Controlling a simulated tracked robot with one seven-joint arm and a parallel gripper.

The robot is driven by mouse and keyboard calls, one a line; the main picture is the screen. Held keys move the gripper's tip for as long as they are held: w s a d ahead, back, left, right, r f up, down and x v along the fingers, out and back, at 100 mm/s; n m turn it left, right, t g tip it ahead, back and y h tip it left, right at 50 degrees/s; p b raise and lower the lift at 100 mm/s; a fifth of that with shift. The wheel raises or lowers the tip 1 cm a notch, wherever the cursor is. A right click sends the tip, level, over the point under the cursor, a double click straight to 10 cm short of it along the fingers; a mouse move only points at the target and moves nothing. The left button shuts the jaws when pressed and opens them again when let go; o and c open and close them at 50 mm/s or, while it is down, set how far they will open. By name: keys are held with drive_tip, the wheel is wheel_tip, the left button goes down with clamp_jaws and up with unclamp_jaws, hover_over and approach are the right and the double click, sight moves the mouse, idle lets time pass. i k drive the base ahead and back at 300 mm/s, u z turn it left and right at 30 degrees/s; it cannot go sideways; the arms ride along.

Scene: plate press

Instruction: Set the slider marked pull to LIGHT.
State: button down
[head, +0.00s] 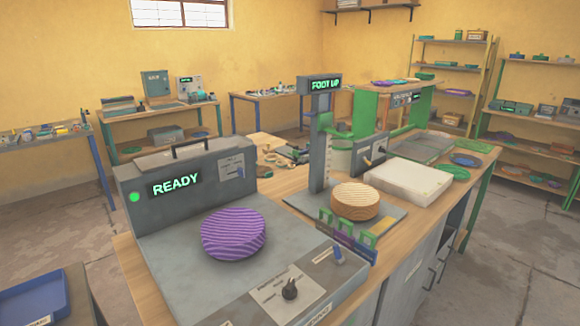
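The label "pull" and the word LIGHT are too small to read, so I cannot tell which control is the pull slider. A grey press in front has a lit READY display (176,183) and a purple ribbed round pad (233,234) on its bed. A pale panel with a small light knob (239,171) is on its upright back. A dark rotary knob (290,289) sits on a pale plate on its bed. A blue-tipped control (338,254) stands at the bed's right edge. Another panel with a dark lever (369,161) is behind. My gripper is not in view.
A white slab (408,182) and green rings (449,174) lie on the bench to the right. Floor is open at right.

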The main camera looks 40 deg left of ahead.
sight(240, 172)
drive_tip(key=z, duration=0.1)
drive_tip(key=i, duration=0.5)
drive_tip(key=u, duration=2.35)
drive_tip(key=k, duration=0.85)
drive_tip(key=u, duration=0.15)
drive_tip(key=i, duration=0.85)
